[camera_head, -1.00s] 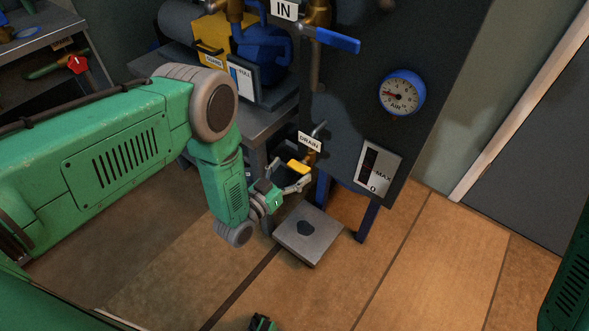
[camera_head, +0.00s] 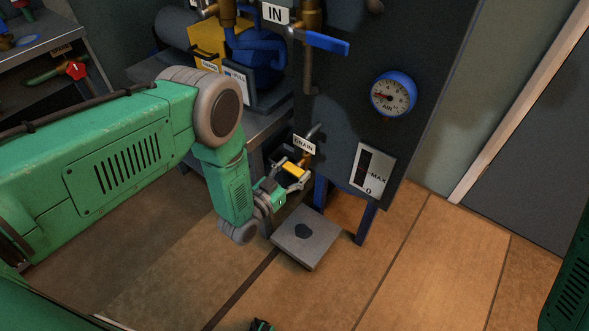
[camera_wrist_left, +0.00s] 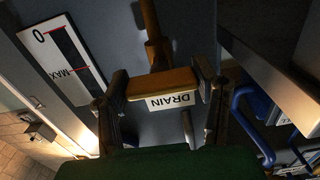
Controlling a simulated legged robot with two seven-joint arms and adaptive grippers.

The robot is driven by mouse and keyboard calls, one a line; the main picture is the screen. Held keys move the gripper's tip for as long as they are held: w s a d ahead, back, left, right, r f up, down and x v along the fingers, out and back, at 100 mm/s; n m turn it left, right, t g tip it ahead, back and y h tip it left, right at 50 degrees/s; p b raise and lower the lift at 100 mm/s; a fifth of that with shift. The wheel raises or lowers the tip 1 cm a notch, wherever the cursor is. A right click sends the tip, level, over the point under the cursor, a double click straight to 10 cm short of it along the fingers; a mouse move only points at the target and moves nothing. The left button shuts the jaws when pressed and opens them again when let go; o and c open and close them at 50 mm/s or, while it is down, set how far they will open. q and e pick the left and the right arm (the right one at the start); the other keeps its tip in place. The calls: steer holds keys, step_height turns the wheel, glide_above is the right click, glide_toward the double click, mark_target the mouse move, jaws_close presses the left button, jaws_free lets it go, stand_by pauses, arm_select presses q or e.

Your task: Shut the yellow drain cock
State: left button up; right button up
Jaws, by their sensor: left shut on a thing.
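The yellow drain cock handle (camera_head: 293,170) sits just below the DRAIN sign (camera_head: 304,144) on the dark panel. My left gripper (camera_head: 290,178) is at the handle, with a finger on each side. In the left wrist view, the yellow handle (camera_wrist_left: 165,83) runs crosswise between the two fingers of my left gripper (camera_wrist_left: 162,86), which is shut on it. The brass pipe (camera_wrist_left: 155,45) of the cock shows behind it, and the DRAIN sign appears upside down below the handle.
A grey plate (camera_head: 309,236) with a dark piece on it lies on the floor below the cock. A blue lever (camera_head: 327,42) by the IN sign and an air gauge (camera_head: 393,94) are higher on the panel. A red valve (camera_head: 76,69) is far left. Floor at right is clear.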

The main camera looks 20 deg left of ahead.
arm_select(q)
steer(key=o, duration=1)
steer(key=shift+o, duration=0.9)
steer(key=shift+a, duration=0.15)
steer(key=shift+s, duration=0.1)
steer(key=shift+s+f, duration=0.1)
steer(key=shift+s, duration=0.2)
steer(key=v, duration=1.1)
steer(key=shift+a, duration=0.15)
steer(key=shift+s, duration=0.1)
